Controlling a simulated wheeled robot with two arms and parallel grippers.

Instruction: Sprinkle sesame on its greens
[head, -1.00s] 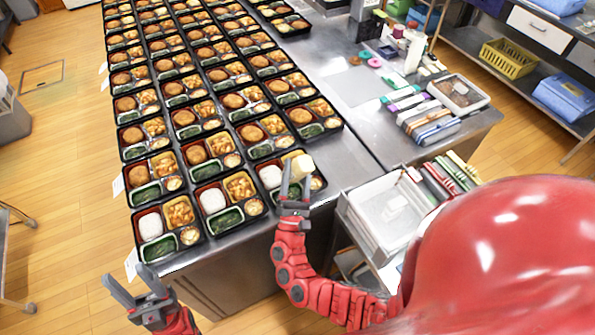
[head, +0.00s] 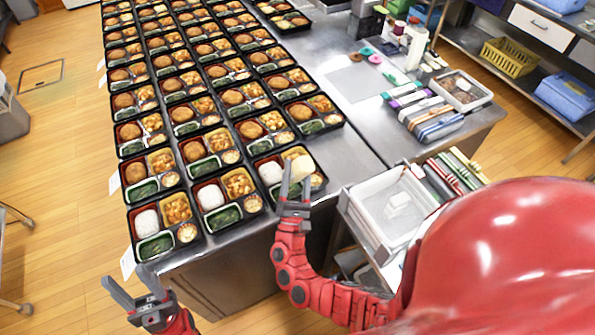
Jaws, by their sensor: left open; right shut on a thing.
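My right gripper (head: 295,180) is shut on a small pale cream container (head: 302,167), which looks like the sesame shaker. It holds it over the right end of the nearest row of bento trays, above a tray (head: 263,157) with white rice. The greens (head: 278,189) of that tray are partly hidden by the gripper. I cannot see any sesame on them. Two more rice trays to the left have uncovered greens (head: 222,217) and (head: 155,245). My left gripper (head: 128,289) is open and empty, off the table's near left corner.
Rows of filled bento trays cover the steel table (head: 225,255) to the back. A white bin (head: 398,207) stands at right, beside several colourful packets (head: 455,175). Bottles and rolls of tape stand at the back right.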

